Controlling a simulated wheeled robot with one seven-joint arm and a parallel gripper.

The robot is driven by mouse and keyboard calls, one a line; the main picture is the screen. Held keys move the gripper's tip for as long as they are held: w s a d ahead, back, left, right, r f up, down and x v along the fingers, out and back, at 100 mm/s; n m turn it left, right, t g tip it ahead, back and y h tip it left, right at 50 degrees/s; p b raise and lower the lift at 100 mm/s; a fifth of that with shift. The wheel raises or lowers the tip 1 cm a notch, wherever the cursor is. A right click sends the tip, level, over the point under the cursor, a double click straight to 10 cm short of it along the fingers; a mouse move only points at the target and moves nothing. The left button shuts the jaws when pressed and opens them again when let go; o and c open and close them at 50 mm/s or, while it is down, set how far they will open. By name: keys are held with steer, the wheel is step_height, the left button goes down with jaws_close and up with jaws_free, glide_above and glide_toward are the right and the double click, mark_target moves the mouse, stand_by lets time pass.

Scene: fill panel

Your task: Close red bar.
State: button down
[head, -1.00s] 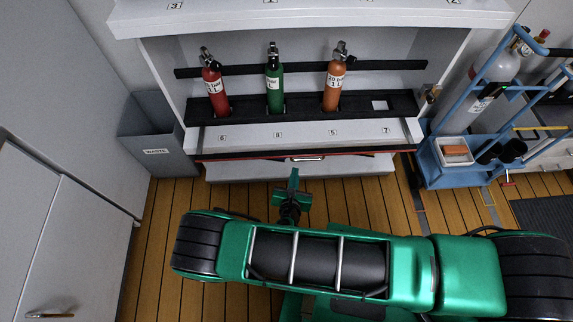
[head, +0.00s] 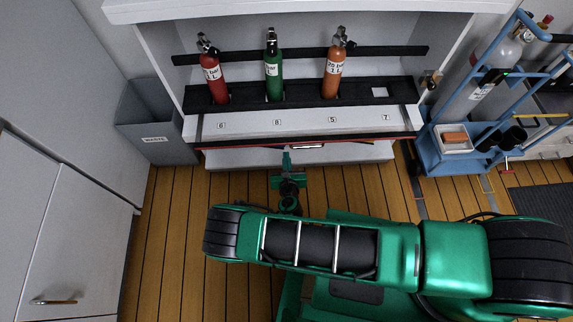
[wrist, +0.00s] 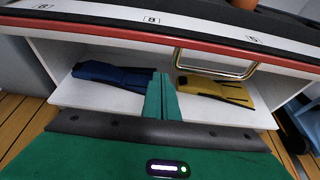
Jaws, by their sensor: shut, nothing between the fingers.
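The red bar (head: 245,147) runs along the front of the white cabinet, under the numbered ledge. In the wrist view the red bar (wrist: 120,35) crosses the top, with a black strip above it and a metal handle (wrist: 214,68) hanging right of centre. The handle (head: 307,146) also shows in the head view. My gripper (head: 287,160) is just in front of the bar, left of the handle. Its green fingers (wrist: 162,92) are shut together and empty, pointing at the open shelf below the bar. I cannot tell whether they touch the bar.
A blue folded item (wrist: 112,74) and a yellow one (wrist: 217,90) lie on the shelf (wrist: 62,92). Red, green and orange cylinders (head: 334,75) stand above. A waste bin (head: 150,125) is left; a blue trolley (head: 430,155) is right. Wooden floor is clear in front.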

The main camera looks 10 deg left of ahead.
steer(key=r, duration=0.3)
steer(key=shift+w+r, duration=0.3)
steer(key=shift+r, duration=0.1)
